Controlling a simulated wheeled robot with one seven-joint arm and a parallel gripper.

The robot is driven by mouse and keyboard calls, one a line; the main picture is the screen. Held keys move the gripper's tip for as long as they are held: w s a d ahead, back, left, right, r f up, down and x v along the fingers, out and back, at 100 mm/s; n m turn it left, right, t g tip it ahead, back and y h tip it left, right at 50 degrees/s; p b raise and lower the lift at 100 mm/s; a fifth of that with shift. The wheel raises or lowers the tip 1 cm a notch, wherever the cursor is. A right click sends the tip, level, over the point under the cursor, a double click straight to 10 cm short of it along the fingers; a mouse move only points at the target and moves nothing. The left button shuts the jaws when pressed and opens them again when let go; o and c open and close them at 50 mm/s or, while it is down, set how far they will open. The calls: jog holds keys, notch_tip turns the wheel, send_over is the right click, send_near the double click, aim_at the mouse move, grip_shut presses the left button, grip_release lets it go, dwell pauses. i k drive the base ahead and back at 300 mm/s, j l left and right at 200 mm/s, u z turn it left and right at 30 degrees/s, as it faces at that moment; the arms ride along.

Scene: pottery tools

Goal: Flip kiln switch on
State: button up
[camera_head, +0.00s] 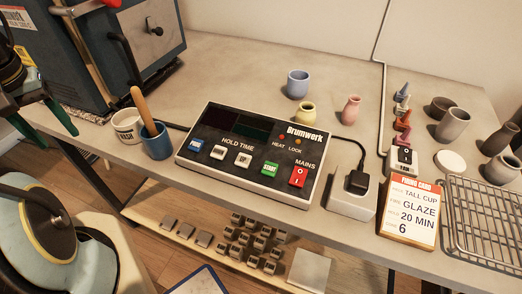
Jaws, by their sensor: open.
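The kiln controller (248,152), a black panel marked Brumwerk in a pale case, lies on the table in the middle. Its red MAINS rocker switch (299,177) is at the lower right of the panel; I cannot tell which side is pressed. A green START button (270,168) and several blue and white HOLD TIME buttons sit left of it. Both display windows (230,122) look dark. The blue-grey kiln (110,60) stands at the back left. My gripper (46,122), with green fingers, is open and empty at the left edge, well apart from the controller.
A white mug (127,126) and a blue cup (156,143) holding a wooden tool stand left of the controller. A black plug (357,181) sits in a white socket block (349,203) on its right. A firing card (410,213) and wire rack (485,222) lie further right.

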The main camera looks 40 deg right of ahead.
aim_at(299, 175)
jog(key=k+l, duration=0.15)
jog(key=k, duration=0.4)
jog(key=k+l, duration=0.15)
jog(key=k, duration=0.35)
